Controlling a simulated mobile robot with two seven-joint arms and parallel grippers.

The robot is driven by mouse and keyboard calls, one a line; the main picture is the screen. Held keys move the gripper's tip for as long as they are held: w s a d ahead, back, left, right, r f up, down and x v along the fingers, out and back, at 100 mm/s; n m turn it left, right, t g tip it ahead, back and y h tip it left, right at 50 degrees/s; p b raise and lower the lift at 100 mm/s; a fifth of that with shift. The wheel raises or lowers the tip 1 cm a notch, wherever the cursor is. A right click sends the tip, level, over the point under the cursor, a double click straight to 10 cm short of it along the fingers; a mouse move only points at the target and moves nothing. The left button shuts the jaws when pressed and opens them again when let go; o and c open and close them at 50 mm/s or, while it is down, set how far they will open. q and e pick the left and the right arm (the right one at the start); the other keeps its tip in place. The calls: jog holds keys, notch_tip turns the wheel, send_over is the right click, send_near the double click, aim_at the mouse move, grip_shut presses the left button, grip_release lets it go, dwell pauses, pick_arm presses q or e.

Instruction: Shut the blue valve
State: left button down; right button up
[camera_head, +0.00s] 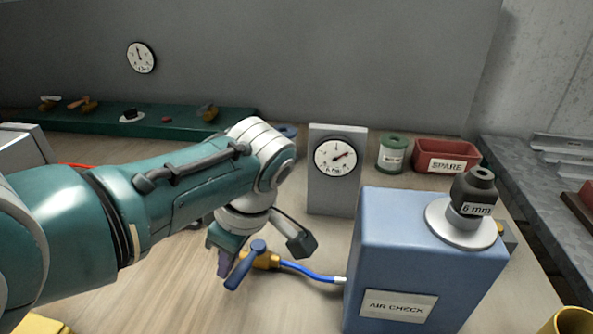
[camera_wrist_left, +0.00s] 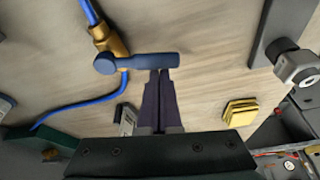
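In the left wrist view the handle (camera_wrist_left: 140,63) lies crosswise to the brass body (camera_wrist_left: 110,42). My left gripper (camera_head: 223,264) is beside the handle, on its left. In the left wrist view its dark fingers (camera_wrist_left: 160,75) are together with nothing visible between them. Their tips are at the handle's free end; I cannot tell if they touch. My right gripper is in neither view.
A blue hose (camera_head: 310,273) joins the valve to the blue AIR CHECK box (camera_head: 420,255). A grey gauge stand (camera_head: 331,195) is behind. A green can (camera_head: 392,155) and red SPARE bin (camera_head: 447,156) stand farther back. Yellow pads (camera_wrist_left: 241,112) lie near the gripper. The front table is mostly bare.

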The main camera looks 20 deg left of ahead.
aim_at(215, 289)
pick_arm(q)
jog(key=shift+d+n, duration=0.4)
jog(key=shift+n, duration=0.2)
jog(key=shift+s+d, duration=0.1)
jog(key=shift+d, duration=0.3)
jog(key=a, duration=0.2)
jog(key=s+a+p, duration=0.1)
jog(key=a, duration=0.1)
jog(key=shift+a+r, duration=0.2)
jog(key=shift+a, duration=0.05)
jog(key=p+v, duration=0.2)
jog(key=v, duration=0.7)
jog(key=shift+w+d+r+p, duration=0.3)
jog(key=shift+d, duration=0.15)
